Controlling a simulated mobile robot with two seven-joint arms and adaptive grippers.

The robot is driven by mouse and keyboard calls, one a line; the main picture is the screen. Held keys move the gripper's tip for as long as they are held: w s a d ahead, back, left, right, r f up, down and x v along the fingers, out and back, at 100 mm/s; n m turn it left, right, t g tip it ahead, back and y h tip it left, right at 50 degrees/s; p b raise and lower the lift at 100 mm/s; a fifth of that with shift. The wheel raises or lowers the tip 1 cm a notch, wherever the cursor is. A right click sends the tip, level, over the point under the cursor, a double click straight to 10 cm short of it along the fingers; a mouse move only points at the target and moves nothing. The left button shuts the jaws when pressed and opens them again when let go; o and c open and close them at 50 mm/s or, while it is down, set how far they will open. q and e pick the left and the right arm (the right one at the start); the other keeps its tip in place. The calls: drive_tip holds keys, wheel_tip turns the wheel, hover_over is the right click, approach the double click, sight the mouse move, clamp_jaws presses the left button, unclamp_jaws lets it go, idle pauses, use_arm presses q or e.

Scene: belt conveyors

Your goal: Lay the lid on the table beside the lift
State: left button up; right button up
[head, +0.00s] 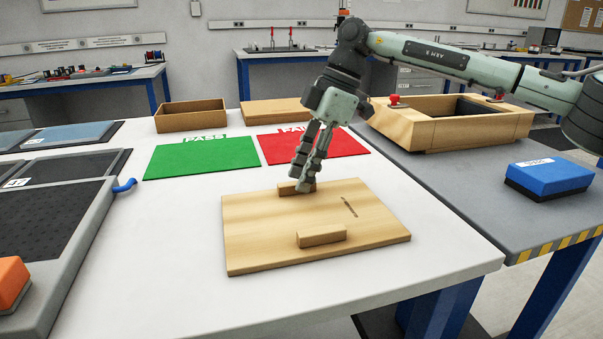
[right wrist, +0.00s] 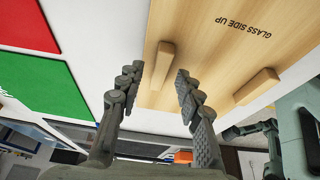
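The lid (head: 270,225), a pale wooden board with two block handles, lies flat on the white table (head: 190,285). Its near handle (head: 321,236) is clear, and its far handle (head: 286,188) is partly hidden by my right gripper (head: 302,187). In the right wrist view the lid (right wrist: 215,65) carries the print "GLASS SIDE UP". There the fingers of my right gripper (right wrist: 156,76) are spread, with the far handle (right wrist: 161,66) between their tips and gaps on both sides. My left gripper is not in view. I cannot tell which thing is the lift.
A green mat (head: 200,157) and a red mat (head: 335,148) lie behind the lid. A wooden box (head: 190,116) and a wooden board (head: 275,111) stand further back. On the grey table at right are a wooden frame (head: 470,133) and a blue block (head: 550,174).

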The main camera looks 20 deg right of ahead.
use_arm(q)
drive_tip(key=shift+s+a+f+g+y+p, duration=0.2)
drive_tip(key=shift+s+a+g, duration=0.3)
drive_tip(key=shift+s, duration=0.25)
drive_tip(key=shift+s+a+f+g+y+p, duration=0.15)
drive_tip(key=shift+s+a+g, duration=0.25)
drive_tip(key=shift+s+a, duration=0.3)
use_arm(e)
drive_tip(key=v, duration=1.1)
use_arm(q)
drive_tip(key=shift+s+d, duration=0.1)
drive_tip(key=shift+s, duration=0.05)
use_arm(e)
drive_tip(key=shift+s+d, duration=0.1)
